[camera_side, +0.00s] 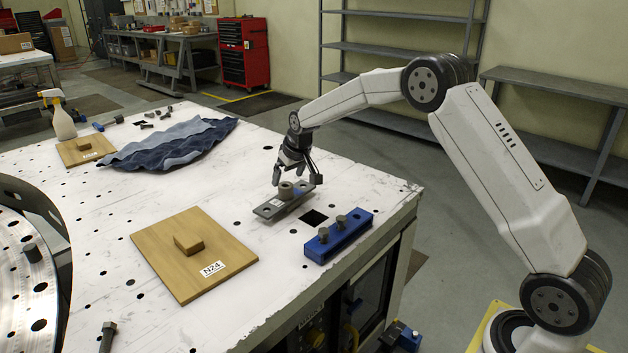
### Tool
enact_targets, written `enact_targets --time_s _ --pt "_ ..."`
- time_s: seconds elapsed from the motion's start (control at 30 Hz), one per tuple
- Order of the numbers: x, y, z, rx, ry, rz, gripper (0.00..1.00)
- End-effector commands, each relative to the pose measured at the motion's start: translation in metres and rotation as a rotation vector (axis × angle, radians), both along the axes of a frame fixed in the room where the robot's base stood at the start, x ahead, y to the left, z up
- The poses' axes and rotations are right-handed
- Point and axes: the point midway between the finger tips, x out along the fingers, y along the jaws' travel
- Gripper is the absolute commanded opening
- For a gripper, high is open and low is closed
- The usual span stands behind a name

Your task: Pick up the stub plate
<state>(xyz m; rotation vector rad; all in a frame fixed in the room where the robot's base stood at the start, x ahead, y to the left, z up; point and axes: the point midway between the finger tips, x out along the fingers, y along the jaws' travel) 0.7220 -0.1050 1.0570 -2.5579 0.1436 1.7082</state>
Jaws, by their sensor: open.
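The stub plate, a flat grey bar (268,210) with a short upright round stub (286,190), lies on the white perforated table near its right side. My gripper (291,178) points down at the stub from above, with its fingers open around or just beside it. I cannot tell whether a finger touches the stub. The far end of the plate is partly hidden by the gripper.
A blue block (338,238) with two dark pegs stands close in front, near the table edge, by a square hole. A wooden board (180,275) labelled N24 lies to the left.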

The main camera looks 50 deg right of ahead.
Motion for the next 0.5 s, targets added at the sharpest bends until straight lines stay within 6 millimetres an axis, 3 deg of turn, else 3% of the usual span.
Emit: enact_targets --time_s 0.17,0.5 --pt "0.001 0.0 -0.004 0.0 0.001 0.0 1.0" --pt "0.01 -0.001 -0.036 0.0 0.002 0.0 1.0"
